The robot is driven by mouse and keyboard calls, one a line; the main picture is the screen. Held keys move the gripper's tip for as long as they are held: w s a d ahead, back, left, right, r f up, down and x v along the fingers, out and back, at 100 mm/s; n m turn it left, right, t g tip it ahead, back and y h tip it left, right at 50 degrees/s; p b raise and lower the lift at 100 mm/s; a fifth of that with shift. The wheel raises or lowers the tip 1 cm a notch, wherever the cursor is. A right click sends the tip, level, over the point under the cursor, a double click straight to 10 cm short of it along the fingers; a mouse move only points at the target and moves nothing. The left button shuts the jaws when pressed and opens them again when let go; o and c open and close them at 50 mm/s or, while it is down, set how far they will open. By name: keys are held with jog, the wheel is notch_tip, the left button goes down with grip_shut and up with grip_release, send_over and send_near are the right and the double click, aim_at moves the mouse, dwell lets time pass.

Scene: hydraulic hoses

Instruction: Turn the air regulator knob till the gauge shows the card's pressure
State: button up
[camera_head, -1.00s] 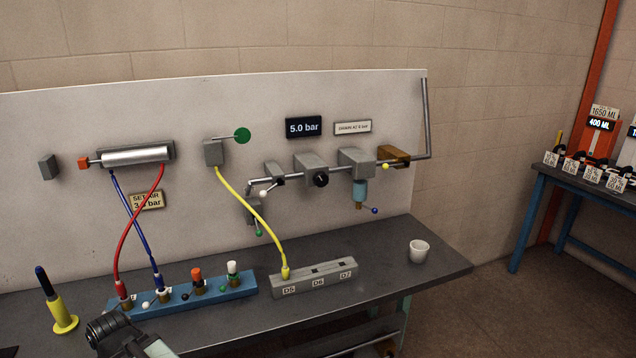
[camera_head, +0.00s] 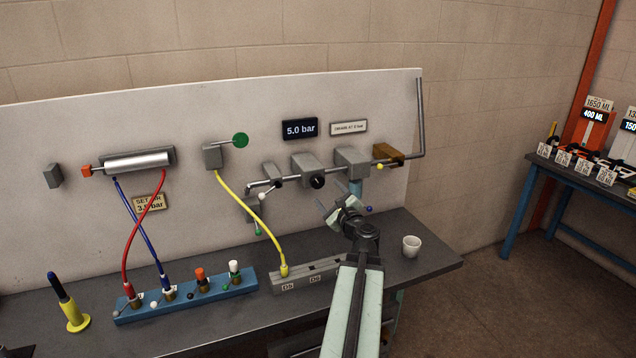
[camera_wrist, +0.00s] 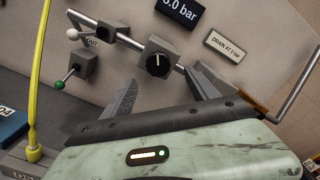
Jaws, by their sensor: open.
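The black regulator knob (camera_head: 317,182) sits on the front of a grey block on the white panel. In the wrist view the knob (camera_wrist: 158,64), with a pale pointer mark, lies just beyond and between my fingertips. My gripper (camera_head: 338,205) is open and empty, below and slightly right of the knob, apart from it. Its two fingers (camera_wrist: 162,86) show spread in the wrist view. The gauge display (camera_head: 300,129) reads 5.0 bar. The card (camera_head: 150,203) reads "SET AIR" and a value starting with 3; a red hose partly covers it.
A "DRAIN AT 0 bar" sign (camera_head: 349,127) hangs right of the display. A yellow hose (camera_head: 245,210) runs left of the knob. A blue-tipped lever (camera_head: 369,209) is close to my gripper's right. A white cup (camera_head: 411,246) stands on the bench.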

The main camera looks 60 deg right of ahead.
aim_at(318, 184)
jog(key=x, duration=0.8)
jog(key=shift+w+a+f, duration=0.1)
jog(key=shift+a, duration=0.15)
jog(key=c, duration=1.4)
